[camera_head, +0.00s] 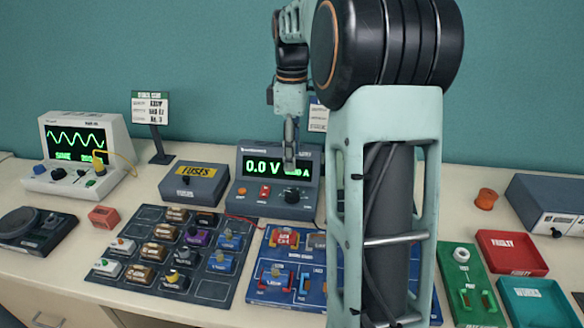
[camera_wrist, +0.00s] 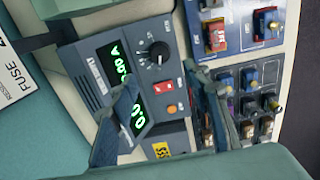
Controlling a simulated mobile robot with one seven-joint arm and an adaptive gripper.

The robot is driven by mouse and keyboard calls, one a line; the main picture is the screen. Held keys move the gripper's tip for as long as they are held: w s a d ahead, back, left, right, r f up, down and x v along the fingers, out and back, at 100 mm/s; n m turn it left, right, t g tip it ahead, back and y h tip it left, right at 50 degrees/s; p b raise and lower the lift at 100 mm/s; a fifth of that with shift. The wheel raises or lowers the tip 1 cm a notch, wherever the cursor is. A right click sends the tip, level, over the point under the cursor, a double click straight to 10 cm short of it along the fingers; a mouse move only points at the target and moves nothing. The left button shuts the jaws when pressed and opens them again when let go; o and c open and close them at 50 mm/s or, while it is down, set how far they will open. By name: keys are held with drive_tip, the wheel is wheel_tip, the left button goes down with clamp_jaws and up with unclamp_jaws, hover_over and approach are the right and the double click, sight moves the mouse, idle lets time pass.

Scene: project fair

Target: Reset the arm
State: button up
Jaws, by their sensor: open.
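My gripper (camera_head: 290,140) hangs in the air in front of the power supply (camera_head: 245,196), high above the table. In the wrist view my gripper (camera_wrist: 165,118) shows its two fingers spread apart with nothing between them. The power supply (camera_wrist: 92,82) lies beyond the fingers there, its green display partly covered by one finger. My arm rises in the middle of the head view, with its upper links bent over toward the back wall.
A dark tray (camera_head: 212,290) of small modules and a blue circuit board (camera_head: 318,299) lie in front. An oscilloscope (camera_head: 115,128), fuse box (camera_head: 195,186) and sign (camera_head: 150,108) stand left and behind. Red (camera_head: 512,252) and teal (camera_head: 535,302) trays are right. My arm hides part of the table.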

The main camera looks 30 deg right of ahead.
drive_tip(key=shift+r, duration=0.4)
